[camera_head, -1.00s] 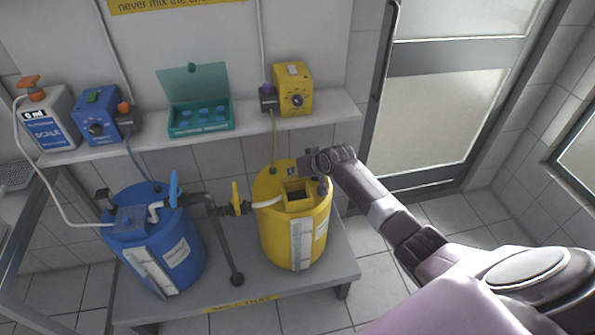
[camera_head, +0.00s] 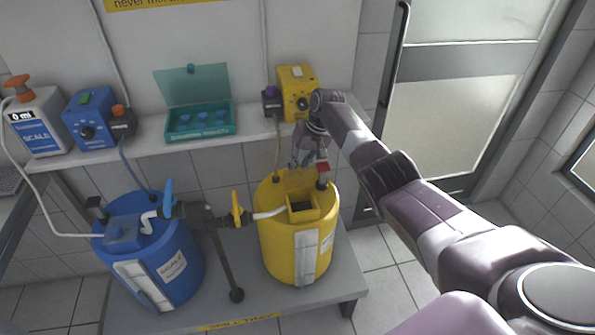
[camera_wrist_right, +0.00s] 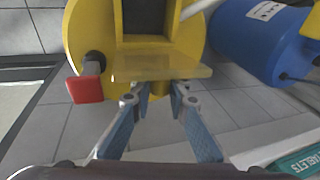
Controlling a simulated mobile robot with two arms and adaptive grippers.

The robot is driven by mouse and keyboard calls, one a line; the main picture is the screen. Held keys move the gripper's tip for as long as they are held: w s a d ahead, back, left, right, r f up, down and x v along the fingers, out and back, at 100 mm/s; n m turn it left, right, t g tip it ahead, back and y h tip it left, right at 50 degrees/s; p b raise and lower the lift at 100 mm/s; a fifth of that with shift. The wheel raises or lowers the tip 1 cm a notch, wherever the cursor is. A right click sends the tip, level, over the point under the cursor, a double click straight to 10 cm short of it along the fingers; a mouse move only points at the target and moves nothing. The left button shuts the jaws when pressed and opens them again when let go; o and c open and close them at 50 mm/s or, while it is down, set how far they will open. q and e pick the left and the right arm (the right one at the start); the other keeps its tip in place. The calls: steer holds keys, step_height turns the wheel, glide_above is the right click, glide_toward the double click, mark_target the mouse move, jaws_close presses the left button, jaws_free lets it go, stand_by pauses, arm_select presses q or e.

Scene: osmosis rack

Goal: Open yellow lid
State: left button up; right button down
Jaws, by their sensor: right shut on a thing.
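The yellow tank (camera_head: 290,245) stands on the bench, with a dark square opening (camera_head: 301,207) in its top. It also shows in the right wrist view (camera_wrist_right: 85,35). The yellow lid (camera_head: 296,180) stands raised at the back edge of that opening. In the right wrist view the lid (camera_wrist_right: 160,68) is a flat plate across the near side of the opening. My right gripper (camera_head: 308,163) reaches down behind the lid. In the wrist view its fingers (camera_wrist_right: 158,88) close at the lid's outer edge, with their tips partly hidden by it. My left gripper is out of view.
A red-topped black fitting (camera_head: 323,169) rises beside the lid. The blue tank (camera_head: 180,260) stands to the left, with a dark pipe (camera_head: 225,255) between the tanks. A shelf (camera_head: 240,138) above carries a yellow pump box (camera_head: 297,85) and a teal box (camera_head: 200,123).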

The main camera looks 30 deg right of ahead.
steer(key=shift+f, duration=0.15)
stand_by(0.4)
steer(key=c, duration=1.8)
jaws_free()
steer(key=shift+w, duration=0.1)
steer(key=v, duration=1.2)
steer(key=shift+w, duration=0.15)
